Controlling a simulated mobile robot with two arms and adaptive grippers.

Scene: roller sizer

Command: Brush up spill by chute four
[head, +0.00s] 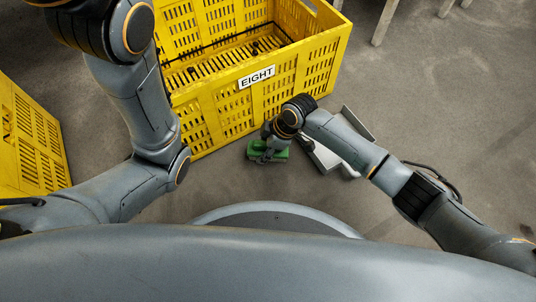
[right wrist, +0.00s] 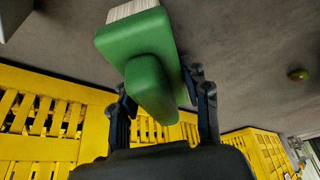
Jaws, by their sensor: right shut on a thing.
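My right gripper (head: 266,148) is shut on a green hand brush (head: 281,155), low in front of the yellow crate marked EIGHT. In the right wrist view the brush (right wrist: 145,70) sits between the two fingers (right wrist: 162,108), its pale bristles (right wrist: 133,8) pointing to the top of the picture. A pale grey dustpan-like piece (head: 322,158) is on the floor right of the brush, partly hidden by my right arm. My left arm comes in at the left, but its gripper is out of view. I cannot make out the spill or a chute four label.
The yellow slotted crate (head: 215,115) stands just beyond the brush, with a few small dark lumps (head: 254,48) inside. Another yellow crate (head: 30,140) is at the left edge. Open floor (head: 450,110) lies to the right.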

